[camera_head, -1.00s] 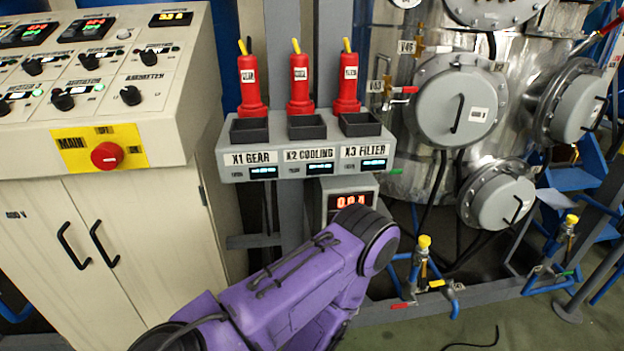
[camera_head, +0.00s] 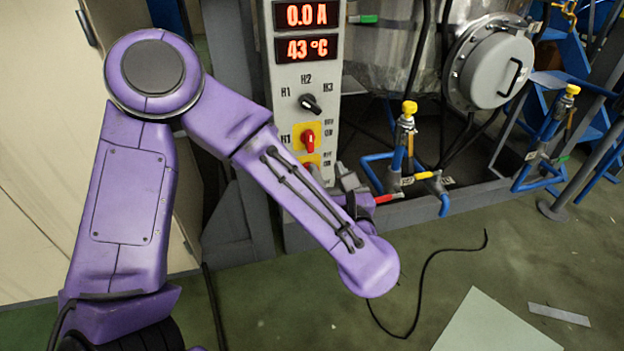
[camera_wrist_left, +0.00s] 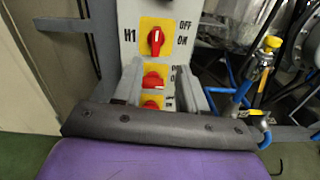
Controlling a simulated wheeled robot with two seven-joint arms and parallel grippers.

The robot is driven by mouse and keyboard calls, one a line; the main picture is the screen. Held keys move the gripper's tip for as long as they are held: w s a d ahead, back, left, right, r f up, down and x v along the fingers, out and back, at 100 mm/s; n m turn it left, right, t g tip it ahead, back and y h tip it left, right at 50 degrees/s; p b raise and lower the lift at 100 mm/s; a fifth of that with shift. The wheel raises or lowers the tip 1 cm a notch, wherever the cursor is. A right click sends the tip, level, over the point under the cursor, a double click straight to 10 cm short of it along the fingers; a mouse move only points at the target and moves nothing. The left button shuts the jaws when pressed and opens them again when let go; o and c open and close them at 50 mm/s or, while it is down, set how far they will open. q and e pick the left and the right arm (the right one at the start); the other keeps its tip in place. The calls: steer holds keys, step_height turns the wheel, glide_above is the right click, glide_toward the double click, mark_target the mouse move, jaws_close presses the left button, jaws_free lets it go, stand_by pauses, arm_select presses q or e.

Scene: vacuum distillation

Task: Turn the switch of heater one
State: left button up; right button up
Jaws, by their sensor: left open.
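The heater one switch is a red knob (camera_head: 308,140) on a yellow plate marked H1, on the front of a narrow pale panel (camera_head: 281,95). In the left wrist view the H1 switch (camera_wrist_left: 155,40) stands near upright, with OFF and ON lettered at its right. My left gripper (camera_head: 330,175) is partly hidden behind my purple forearm in the head view, low at the panel's front. In the left wrist view the left gripper (camera_wrist_left: 160,68) is open and empty, its grey fingers below the H1 switch and at either side of a second red switch (camera_wrist_left: 153,80).
A third red switch (camera_wrist_left: 151,103) sits lower. Above H1 are a black H1/H2/H3 selector (camera_head: 311,103) and displays reading 0.0 A and 43 °C (camera_head: 307,48). Blue pipework with a yellow-capped valve (camera_head: 409,108) stands close right of the panel. A black cable (camera_head: 428,270) lies on the floor.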

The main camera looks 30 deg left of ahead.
mark_target(311, 143)
arm_select(q)
steer(key=shift+n, duration=0.7)
steer(key=x, duration=0.5)
steer(key=b+x, duration=0.1)
steer(key=x, duration=0.4)
steer(key=shift+s+a+r, duration=0.1)
steer(key=shift+a+r, duration=0.05)
steer(key=shift+a, duration=0.25)
jaws_close()
